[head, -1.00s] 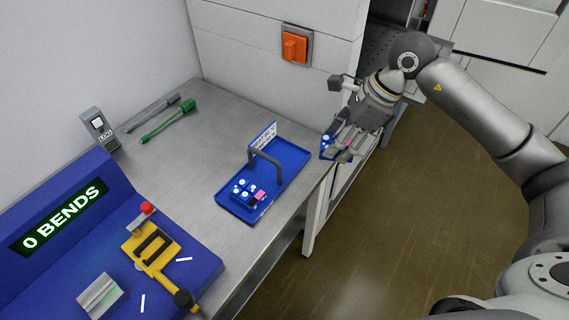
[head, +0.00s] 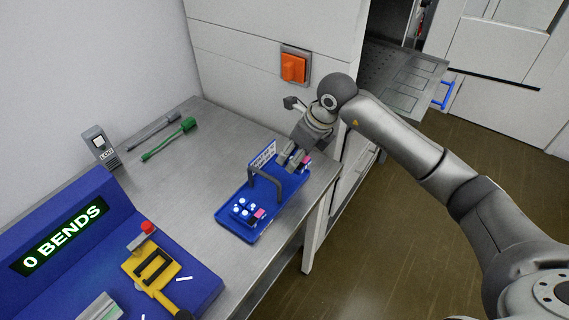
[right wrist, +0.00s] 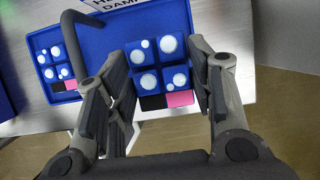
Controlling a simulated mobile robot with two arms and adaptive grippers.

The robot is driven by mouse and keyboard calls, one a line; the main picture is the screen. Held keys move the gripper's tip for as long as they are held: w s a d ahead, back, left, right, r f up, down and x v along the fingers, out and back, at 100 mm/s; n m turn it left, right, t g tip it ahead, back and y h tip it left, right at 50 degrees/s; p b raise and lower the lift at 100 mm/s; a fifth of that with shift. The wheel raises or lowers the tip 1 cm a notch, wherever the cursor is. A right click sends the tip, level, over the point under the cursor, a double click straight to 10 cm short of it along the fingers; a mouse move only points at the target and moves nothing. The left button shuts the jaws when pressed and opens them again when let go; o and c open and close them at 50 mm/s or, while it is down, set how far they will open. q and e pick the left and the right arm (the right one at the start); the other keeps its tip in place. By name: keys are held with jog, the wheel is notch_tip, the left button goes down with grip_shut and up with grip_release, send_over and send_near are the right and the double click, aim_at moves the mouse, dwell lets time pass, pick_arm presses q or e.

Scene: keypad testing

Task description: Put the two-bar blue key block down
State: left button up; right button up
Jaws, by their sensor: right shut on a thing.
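My right gripper (head: 297,158) is shut on a blue key block (right wrist: 158,62) with white round knobs and a pink and a black patch at its near edge. In the right wrist view the fingers (right wrist: 160,88) lie on both sides of the block. The block is over the far end of the blue tray (head: 269,213); whether it touches the tray floor I cannot tell. In the head view the gripper mostly hides it. Another similar blue key block (head: 242,208) sits at the tray's near end and also shows in the right wrist view (right wrist: 50,58). My left gripper is not in view.
A grey handle (head: 279,187) arches over the tray between the blocks, and a white sign (head: 263,156) stands at its back edge. A blue bench tester (head: 90,240) with a yellow fixture (head: 150,266) is at left. Green and grey tools (head: 168,139) lie behind. An orange switch (head: 293,68) is on the wall.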

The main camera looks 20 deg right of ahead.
aim_at(285, 177)
jog(key=a+f, duration=0.1)
jog(key=w+f, duration=0.1)
jog(key=shift+w+a+f, duration=0.2)
jog(key=shift+a+f, duration=0.2)
jog(key=f, duration=0.1)
jog(key=f+p, duration=0.1)
jog(key=f, duration=0.1)
jog(key=shift+w+a+f+p, duration=0.1)
jog(key=shift+a+p, duration=0.1)
jog(key=shift+p, duration=0.1)
jog(key=shift+f, duration=0.2)
jog(key=shift+f, duration=0.1)
jog(key=o, duration=1)
